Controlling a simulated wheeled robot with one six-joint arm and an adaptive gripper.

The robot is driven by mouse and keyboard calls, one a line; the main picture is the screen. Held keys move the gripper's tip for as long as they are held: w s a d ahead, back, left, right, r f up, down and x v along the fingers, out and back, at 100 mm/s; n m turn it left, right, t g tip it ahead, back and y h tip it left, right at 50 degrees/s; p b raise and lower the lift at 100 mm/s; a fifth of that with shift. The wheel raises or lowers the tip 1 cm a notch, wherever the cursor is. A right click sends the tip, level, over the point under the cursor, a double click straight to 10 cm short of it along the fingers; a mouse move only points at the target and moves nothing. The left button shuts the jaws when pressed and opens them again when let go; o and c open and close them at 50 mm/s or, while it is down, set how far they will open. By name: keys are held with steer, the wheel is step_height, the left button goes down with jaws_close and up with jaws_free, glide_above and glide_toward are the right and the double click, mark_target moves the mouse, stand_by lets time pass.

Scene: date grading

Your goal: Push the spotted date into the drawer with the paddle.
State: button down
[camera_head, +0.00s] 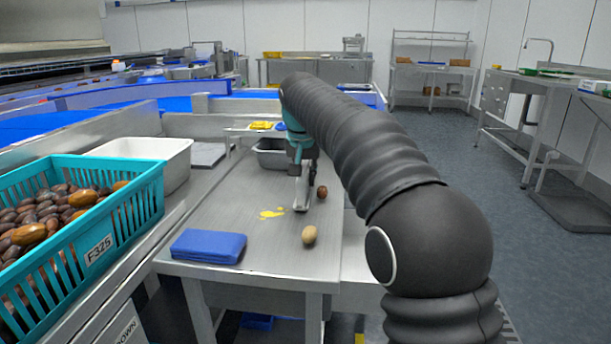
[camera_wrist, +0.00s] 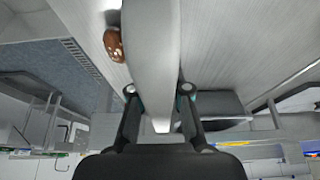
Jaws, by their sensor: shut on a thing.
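My gripper (camera_head: 300,158) is shut on the grey paddle (camera_head: 302,188), which points down to the metal table (camera_head: 225,220). In the wrist view the paddle (camera_wrist: 151,50) runs between my two fingertips (camera_wrist: 158,90). The spotted date (camera_head: 322,191) is brown and lies on the table just right of the paddle, near the table's right edge. In the wrist view the spotted date (camera_wrist: 113,44) shows pale spots and is close beside the paddle's left side; I cannot tell if they touch. I cannot make out a drawer with certainty.
A tan date (camera_head: 309,235) lies nearer on the table. A yellow spill (camera_head: 271,213) and a folded blue cloth (camera_head: 208,246) are left of it. A grey tray (camera_head: 272,160) is behind the paddle. A teal crate (camera_head: 140,205) of dates and a white bin (camera_head: 178,165) stand left.

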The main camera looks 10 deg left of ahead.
steer(key=shift+f, duration=0.35)
steer(key=shift+d+r+b, duration=0.15)
steer(key=shift+d+b, duration=1.2)
steer(key=shift+d, duration=0.65)
steer(key=shift+s+d, duration=0.1)
steer(key=shift+d, duration=2.05)
step_height(320, 180, up, 6)
steer(key=p, duration=0.6)
steer(key=shift+a, duration=0.1)
